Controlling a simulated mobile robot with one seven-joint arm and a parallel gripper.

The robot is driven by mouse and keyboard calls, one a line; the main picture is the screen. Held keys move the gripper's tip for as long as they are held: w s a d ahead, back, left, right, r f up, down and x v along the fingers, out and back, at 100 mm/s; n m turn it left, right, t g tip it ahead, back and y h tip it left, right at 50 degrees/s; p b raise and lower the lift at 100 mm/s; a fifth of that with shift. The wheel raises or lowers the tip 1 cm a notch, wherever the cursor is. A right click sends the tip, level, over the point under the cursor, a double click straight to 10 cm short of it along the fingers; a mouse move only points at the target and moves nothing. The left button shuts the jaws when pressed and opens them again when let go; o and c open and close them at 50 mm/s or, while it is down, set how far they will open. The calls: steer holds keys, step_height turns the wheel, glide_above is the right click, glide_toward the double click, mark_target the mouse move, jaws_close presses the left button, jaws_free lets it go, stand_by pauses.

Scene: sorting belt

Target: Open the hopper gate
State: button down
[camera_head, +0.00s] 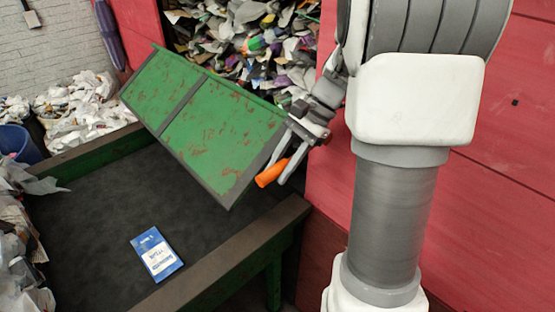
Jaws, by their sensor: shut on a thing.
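The hopper gate (215,130) is a green, rust-flecked panel with dark metal strips. It hangs tilted outward across the hopper opening, above the dark belt. An orange handle (271,173) sticks out at its lower right corner. My gripper (287,163) is at that corner, with its fingers closed around the orange handle. Part of the handle is hidden between the fingers. Behind the gate, the hopper opening shows a heap of mixed waste (250,40).
The dark belt (95,215) runs below the gate, with a raised rim (215,265). A blue and white packet (156,254) lies on it. Red walls (490,200) flank the hopper. Crumpled white waste (75,110) and a blue bin (18,143) are at the left.

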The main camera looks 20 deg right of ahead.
steer(key=shift+r+y+p, duration=0.3)
steer(key=shift+r, duration=0.2)
steer(key=shift+w+r, duration=0.1)
steer(key=c, duration=0.6)
jaws_free()
